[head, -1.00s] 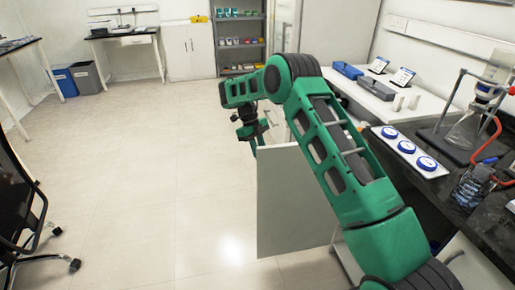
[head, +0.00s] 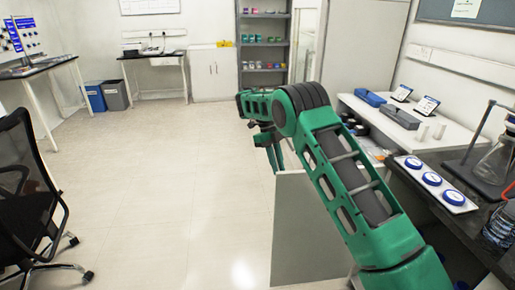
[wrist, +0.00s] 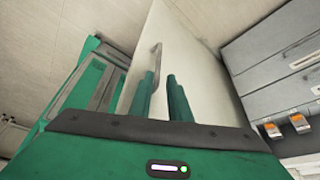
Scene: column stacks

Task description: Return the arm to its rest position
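My green arm reaches forward from the lower right of the head view, bent at a dark-ringed joint. My gripper (head: 274,155) hangs at its far end, pointing down, close to the top edge of a pale cabinet door (head: 310,230) that stands open. In the wrist view, my gripper (wrist: 161,76) shows dark green fingers with a narrow gap between them and nothing clearly held. The same door (wrist: 195,70) lies beyond the fingers, with a thin metal handle (wrist: 157,52) near the fingertips. I cannot tell whether the fingers touch it.
A black bench (head: 440,205) on the right carries a white tray (head: 440,191) with blue-lidded dishes and glassware. A white counter (head: 392,124) stands behind it. An office chair (head: 35,190) is at the left. The floor (head: 165,190) between is clear.

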